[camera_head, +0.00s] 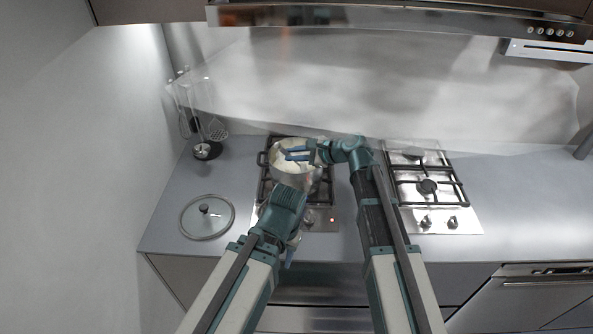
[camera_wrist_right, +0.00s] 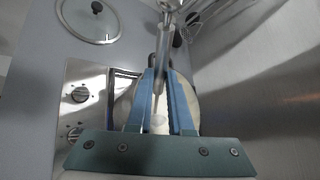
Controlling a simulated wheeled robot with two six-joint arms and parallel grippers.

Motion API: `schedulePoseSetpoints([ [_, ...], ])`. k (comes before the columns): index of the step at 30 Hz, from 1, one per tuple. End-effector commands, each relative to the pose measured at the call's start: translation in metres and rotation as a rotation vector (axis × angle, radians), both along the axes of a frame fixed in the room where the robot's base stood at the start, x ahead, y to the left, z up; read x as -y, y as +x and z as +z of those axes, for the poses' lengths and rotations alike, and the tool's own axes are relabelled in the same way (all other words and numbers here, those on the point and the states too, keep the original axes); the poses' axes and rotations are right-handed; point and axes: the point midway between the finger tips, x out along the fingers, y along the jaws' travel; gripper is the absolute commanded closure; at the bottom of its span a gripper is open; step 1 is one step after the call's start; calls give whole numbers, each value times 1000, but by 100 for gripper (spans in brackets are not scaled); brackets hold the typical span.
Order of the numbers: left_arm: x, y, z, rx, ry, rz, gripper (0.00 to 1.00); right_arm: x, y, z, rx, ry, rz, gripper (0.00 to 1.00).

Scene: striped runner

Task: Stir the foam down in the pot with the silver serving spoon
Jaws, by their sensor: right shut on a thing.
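The steel pot (camera_head: 297,182) stands on the left hob with pale foam (camera_head: 288,163) inside. My right gripper (camera_head: 292,153) is over the pot, its blue fingers pointing left. In the right wrist view the fingers (camera_wrist_right: 163,100) are shut on the silver serving spoon (camera_wrist_right: 163,58), whose shaft runs between them. The pot's pale contents show behind the fingers. I cannot tell whether the spoon's bowl touches the foam. My left gripper (camera_head: 291,254) hangs in front of the counter edge, below the pot in the picture; its jaws are mostly hidden by its own wrist.
A glass lid (camera_head: 207,217) lies on the counter at the left; it also shows in the wrist view (camera_wrist_right: 88,18). A utensil holder (camera_head: 207,150) stands at the back left. The right hob (camera_head: 427,187) is empty. The extractor hood (camera_head: 400,18) hangs above.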

Motion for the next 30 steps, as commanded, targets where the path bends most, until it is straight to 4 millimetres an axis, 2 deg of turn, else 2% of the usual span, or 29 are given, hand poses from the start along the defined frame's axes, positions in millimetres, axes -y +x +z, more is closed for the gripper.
schedulePoseSetpoints([
  [4, 0, 0, 0, 0, 0, 0, 57, 3, 9, 0, 0, 1, -1, 100],
  [23, 0, 0, 0, 0, 0, 0, 57, 2, 9, 0, 0, 0, 0, 100],
  [30, 0, 0, 0, 0, 0, 0, 57, 0, 17, 0, 0, 0, 0, 100],
])
